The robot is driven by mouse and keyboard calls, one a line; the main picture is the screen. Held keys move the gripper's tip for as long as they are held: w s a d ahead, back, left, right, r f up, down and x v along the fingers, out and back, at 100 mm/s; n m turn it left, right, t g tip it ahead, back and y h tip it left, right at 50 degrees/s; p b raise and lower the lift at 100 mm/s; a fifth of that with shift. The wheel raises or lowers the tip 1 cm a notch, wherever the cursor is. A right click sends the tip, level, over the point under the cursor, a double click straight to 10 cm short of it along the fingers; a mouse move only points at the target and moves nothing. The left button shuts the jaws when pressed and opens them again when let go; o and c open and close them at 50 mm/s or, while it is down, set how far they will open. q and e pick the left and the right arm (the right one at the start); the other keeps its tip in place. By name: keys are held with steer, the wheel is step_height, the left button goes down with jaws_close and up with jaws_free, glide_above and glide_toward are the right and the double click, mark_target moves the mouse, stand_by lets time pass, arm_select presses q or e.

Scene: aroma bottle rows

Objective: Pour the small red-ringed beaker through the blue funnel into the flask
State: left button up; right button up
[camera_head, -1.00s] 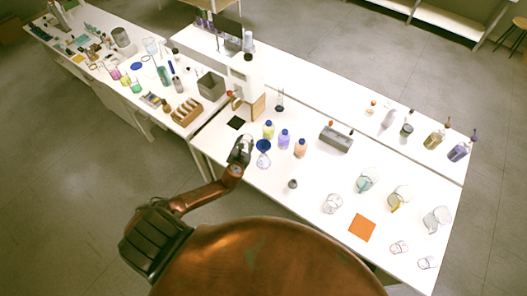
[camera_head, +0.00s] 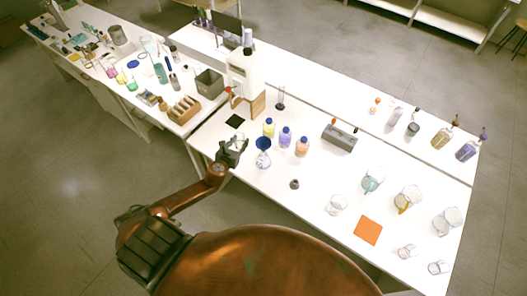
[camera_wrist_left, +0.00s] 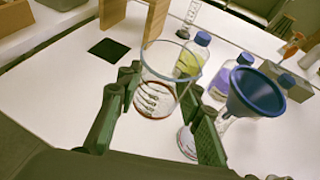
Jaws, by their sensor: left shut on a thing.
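My left gripper (camera_head: 233,152) is shut on a small clear glass beaker (camera_wrist_left: 168,85) with a reddish ring near its base. In the left wrist view the beaker sits between the two fingers (camera_wrist_left: 158,112), roughly upright, mouth up; I cannot tell how much liquid it holds. The blue funnel (camera_head: 263,142) is just right of the gripper, seated in the mouth of the clear flask (camera_head: 263,160). The funnel shows large in the left wrist view (camera_wrist_left: 258,92), apart from the beaker. The flask is partly hidden there by a finger. My right gripper is out of view.
Behind the funnel stand yellow (camera_head: 268,128), purple (camera_head: 285,137) and orange (camera_head: 302,147) bottles with blue caps. A dark square (camera_head: 235,121) lies left of them. Several glass beakers and an orange mat (camera_head: 368,231) are at the right. The table's front edge is near my arm.

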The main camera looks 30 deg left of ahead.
mark_target(235, 138)
arm_select(q)
steer(key=shift+a+r, duration=0.1)
stand_by(0.3)
steer(key=shift+s+a+r+p, duration=0.2)
steer(key=shift+a+r+p, duration=0.2)
steer(key=shift+a+r, duration=0.15)
steer(key=shift+s+a+r+p, duration=0.15)
steer(key=shift+a+r+p, duration=0.25)
steer(key=shift+r, duration=0.1)
steer(key=a+r, duration=0.1)
steer(key=s+a+r+p, duration=0.1)
steer(key=shift+a+r, duration=0.35)
steer(key=shift+d, duration=0.1)
